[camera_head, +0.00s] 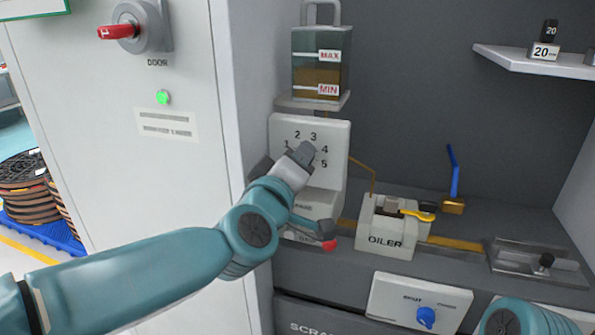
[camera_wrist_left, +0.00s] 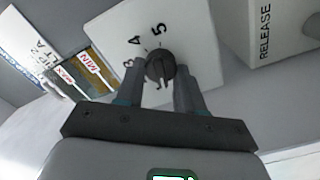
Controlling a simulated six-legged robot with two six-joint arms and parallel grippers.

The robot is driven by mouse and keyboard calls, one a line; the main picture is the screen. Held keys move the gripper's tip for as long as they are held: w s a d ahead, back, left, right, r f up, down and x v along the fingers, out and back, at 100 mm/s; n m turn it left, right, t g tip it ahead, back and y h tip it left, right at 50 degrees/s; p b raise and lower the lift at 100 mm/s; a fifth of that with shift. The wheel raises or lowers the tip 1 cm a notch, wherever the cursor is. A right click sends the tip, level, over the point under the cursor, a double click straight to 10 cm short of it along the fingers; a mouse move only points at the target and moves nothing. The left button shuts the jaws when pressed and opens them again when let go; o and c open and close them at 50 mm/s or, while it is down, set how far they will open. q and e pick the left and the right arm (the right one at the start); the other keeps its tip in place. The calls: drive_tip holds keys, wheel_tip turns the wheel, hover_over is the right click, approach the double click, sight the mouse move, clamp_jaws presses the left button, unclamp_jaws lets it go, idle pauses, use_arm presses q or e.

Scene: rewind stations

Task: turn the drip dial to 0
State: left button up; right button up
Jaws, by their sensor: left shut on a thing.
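The drip dial (camera_wrist_left: 160,66) is a dark round knob on a white numbered panel (camera_wrist_left: 105,22). Numbers 3, 4 and 5 show around it in the left wrist view, and a light mark shows on its side toward my gripper. My left gripper (camera_wrist_left: 160,82) is shut on the dial, one finger on each side. In the head view, the left gripper (camera_head: 303,153) covers the dial, and the panel (camera_head: 333,135) shows numbers 2 to 5 clearly. The dial's exact setting cannot be told. Of my right arm only a teal part shows at the bottom right; its gripper is out of view.
An oil tank (camera_head: 320,75) marked MAX and MIN stands above the panel. Below are a red-tipped lever (camera_head: 328,244) and the OILER block (camera_head: 386,232) with a yellow-handled piece. A RELEASE box (camera_wrist_left: 280,30) is beside the panel. A blue knob (camera_head: 426,317) sits lower right.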

use_arm(q)
drive_tip(key=shift+f+n+b, duration=0.15)
drive_tip(key=shift+n+b, duration=1.4)
drive_tip(key=shift+n, duration=1.95)
drive_tip(key=o, duration=1)
drive_tip(key=shift+o, duration=0.2)
